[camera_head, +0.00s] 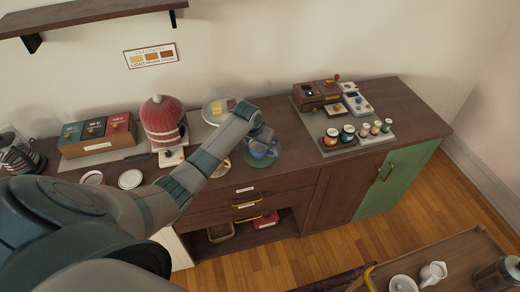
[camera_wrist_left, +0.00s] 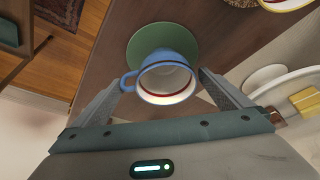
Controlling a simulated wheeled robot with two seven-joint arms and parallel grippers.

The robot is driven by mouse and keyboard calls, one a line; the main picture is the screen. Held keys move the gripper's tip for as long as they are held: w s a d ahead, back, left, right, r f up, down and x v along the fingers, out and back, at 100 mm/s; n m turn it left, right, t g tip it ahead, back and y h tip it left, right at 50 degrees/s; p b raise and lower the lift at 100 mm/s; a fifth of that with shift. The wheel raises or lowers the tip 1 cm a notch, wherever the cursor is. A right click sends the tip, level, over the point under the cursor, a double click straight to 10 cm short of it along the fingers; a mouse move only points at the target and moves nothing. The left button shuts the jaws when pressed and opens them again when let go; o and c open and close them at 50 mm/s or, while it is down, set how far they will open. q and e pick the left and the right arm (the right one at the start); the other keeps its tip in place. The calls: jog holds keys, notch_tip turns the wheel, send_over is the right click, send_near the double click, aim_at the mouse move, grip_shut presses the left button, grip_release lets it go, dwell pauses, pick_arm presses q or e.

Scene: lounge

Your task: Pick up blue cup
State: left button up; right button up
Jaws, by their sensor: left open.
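The blue cup (camera_head: 262,151) stands on a green round coaster (camera_head: 258,163) near the front edge of the wooden cabinet top. In the left wrist view the cup (camera_wrist_left: 166,62) is seen from above, with a white inside, a red ring and its handle to the left; the green coaster (camera_wrist_left: 194,40) lies under it. My left gripper (camera_wrist_left: 160,84) is open, its two fingers on either side of the cup, with no clear grip on it. In the head view the left gripper (camera_head: 264,142) is at the cup and partly hides it. My right gripper is not in view.
A tray (camera_head: 330,128) with jars is to the right. Cabinet top (camera_head: 292,150) is bare between. A cart (camera_head: 450,256) is at front right.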

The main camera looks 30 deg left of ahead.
pick_arm(q)
jog(key=shift+c, duration=0.2)
jog(key=c, duration=1)
jog(key=shift+o, duration=0.2)
jog(key=shift+r, duration=0.1)
jog(key=shift+r+b, duration=0.35)
jog(key=shift+r, duration=0.05)
notch_tip(320, 180, up, 3)
jog(key=shift+w+d+r+b, duration=0.1)
jog(key=shift+d+b, duration=0.05)
jog(key=shift+b, duration=0.85)
jog(key=d+r+b, duration=0.4)
jog(key=d+r, duration=0.3)
jog(key=d, duration=0.4)
jog(key=shift+w+d, duration=0.2)
jog(key=shift+w, duration=0.05)
